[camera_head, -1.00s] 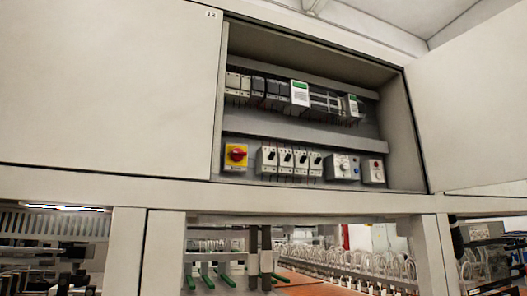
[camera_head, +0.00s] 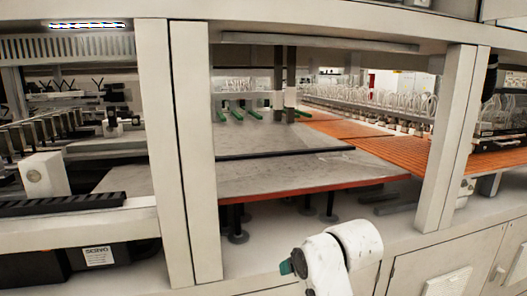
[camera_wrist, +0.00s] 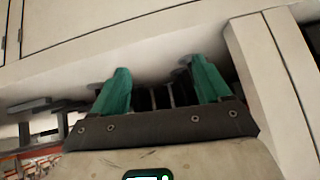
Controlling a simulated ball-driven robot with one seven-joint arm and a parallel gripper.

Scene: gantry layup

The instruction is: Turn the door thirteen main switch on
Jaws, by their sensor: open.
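The door thirteen main switch and its cabinet are not in either current view; the head view now shows the part of the machine below the cabinets. In the wrist view my gripper (camera_wrist: 158,68) has its two green fingers spread apart with nothing between them. Pale panels and dark round feet lie beyond the fingertips. In the head view my white arm (camera_head: 345,252) shows at the bottom centre, in front of the machine's lower ledge.
Upright beige posts (camera_head: 195,150) and a right post (camera_head: 450,140) frame an opening. Inside are grey plates (camera_head: 290,176) with an orange edge and an orange bed (camera_head: 435,152). Closed lower doors (camera_head: 445,265) stand at lower right.

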